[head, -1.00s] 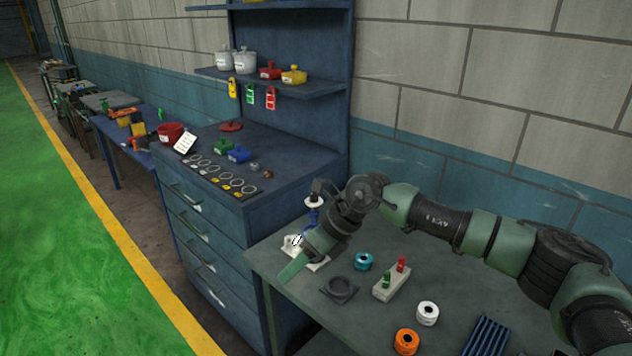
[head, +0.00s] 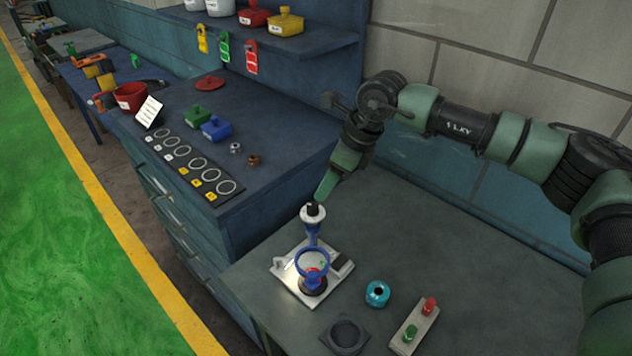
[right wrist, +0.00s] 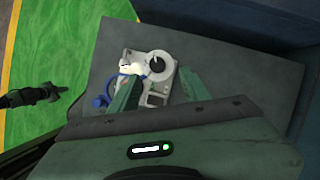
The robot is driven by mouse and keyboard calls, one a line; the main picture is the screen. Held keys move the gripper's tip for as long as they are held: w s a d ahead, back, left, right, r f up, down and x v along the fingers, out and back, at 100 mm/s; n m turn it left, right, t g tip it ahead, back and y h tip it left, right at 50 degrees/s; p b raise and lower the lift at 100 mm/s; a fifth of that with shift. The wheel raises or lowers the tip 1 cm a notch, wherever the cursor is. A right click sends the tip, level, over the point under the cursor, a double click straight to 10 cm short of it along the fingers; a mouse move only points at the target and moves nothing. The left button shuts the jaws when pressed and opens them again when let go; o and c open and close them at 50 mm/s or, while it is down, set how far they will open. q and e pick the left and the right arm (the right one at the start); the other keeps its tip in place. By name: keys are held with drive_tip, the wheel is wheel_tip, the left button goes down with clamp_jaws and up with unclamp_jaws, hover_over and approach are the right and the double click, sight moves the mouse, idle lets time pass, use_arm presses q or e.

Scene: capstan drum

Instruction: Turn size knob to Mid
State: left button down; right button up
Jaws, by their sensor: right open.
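A small device with a white base plate (head: 283,267) stands on the grey table. It carries a blue post with a blue ring (head: 313,262) and a pale round top with a black knob (head: 313,209). In the right wrist view the pale round dial with its black knob (right wrist: 157,65) lies just beyond and between my finger tips. Any size marks are too small to read. My right gripper (head: 323,193) is open and empty, close above the knob. Its green fingers (right wrist: 157,85) show apart in the wrist view. I cannot tell whether they touch the dial.
On the table, a teal spool (head: 377,293), a dark square holder (head: 345,335) and a block with red and green pegs (head: 414,326) stand near the device. A blue cabinet (head: 270,150) with small pots is behind left. The table's right part is clear.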

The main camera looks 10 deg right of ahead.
sight(313, 204)
drive_tip(key=f+p, duration=0.1)
drive_tip(key=a+f+p, duration=0.1)
drive_tip(key=shift+a+f, duration=0.3)
drive_tip(key=shift+f, duration=0.1)
drive_tip(key=p+x, duration=0.1)
drive_tip(key=x, duration=0.3)
drive_tip(key=shift+w+d, duration=0.1)
drive_tip(key=shift+w, duration=0.1)
drive_tip(key=shift+f, duration=0.15)
clamp_jaws()
use_arm(q)
drive_tip(key=s+r, duration=0.2)
drive_tip(key=shift+s+a+r, duration=0.3)
drive_tip(key=shift+r, duration=0.1)
